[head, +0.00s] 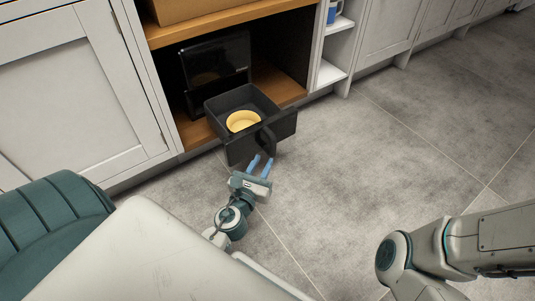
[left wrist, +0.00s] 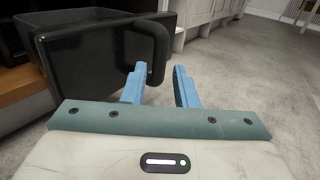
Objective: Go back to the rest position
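My left gripper (head: 261,160) is open and empty, its two blue fingers apart. It is low over the floor, just in front of the black drawer (head: 235,148) and close to the drawer's handle (head: 268,138). In the left wrist view the open fingers (left wrist: 160,68) point toward the handle (left wrist: 160,45); nothing is held between them. I cannot tell whether a fingertip touches the handle. My right arm comes in at the right edge of the head view; its gripper is out of view.
The drawer stands pulled out of a black appliance (head: 215,65) in a wooden-shelved cabinet (head: 275,82). A yellow round dish (head: 243,121) sits in it. A closed cabinet door (head: 80,95) is to the left. A blue mug (head: 334,10) is on a shelf. The grey floor (head: 390,150) to the right is clear.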

